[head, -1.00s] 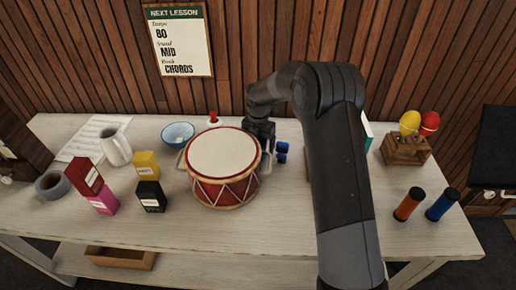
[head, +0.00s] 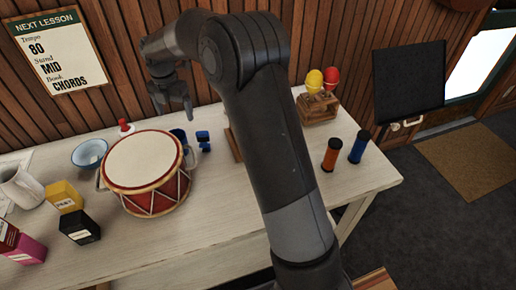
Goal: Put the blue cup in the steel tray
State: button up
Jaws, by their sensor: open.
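A dark blue cup (head: 179,134) shows partly behind the right side of the red drum (head: 147,163), which hides its lower part. My gripper (head: 175,112) is open and empty, above and behind the drum, with its fingers pointing down. It is apart from the cup. The drum hides most of that area, so I cannot tell whether the cup is in the tray.
A small blue object (head: 203,137) lies right of the cup. A blue bowl (head: 89,152), a white jug (head: 20,186) and small boxes (head: 78,228) stand left. Orange (head: 331,154) and blue (head: 359,147) cylinders and a wooden maraca holder (head: 318,107) stand right. My arm crosses the table.

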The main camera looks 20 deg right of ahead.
jog(key=s+d+r+m+t, duration=0.2)
jog(key=s+d+r+m, duration=0.3)
jog(key=s+r+m, duration=0.3)
jog(key=s+d+r+m+t, duration=0.1)
jog(key=s+d+r+m, duration=0.55)
jog(key=s, duration=0.45)
jog(key=s+d+m+t, duration=0.1)
jog(key=s+d+m, duration=0.1)
jog(key=s+m, duration=0.5)
jog(key=s+d+f+m+t, duration=0.1)
jog(key=s+d+m, duration=0.2)
jog(key=s+m, duration=0.3)
jog(key=s, duration=0.4)
jog(key=shift+d+f+m+t, duration=0.15)
jog(key=shift+f+m+t, duration=0.15)
jog(key=shift+m+t, duration=0.1)
jog(key=shift+o, duration=0.4)
jog(key=shift+s+f+m, duration=0.2)
jog(key=shift+s+m, duration=0.15)
jog(key=shift+w, duration=0.1)
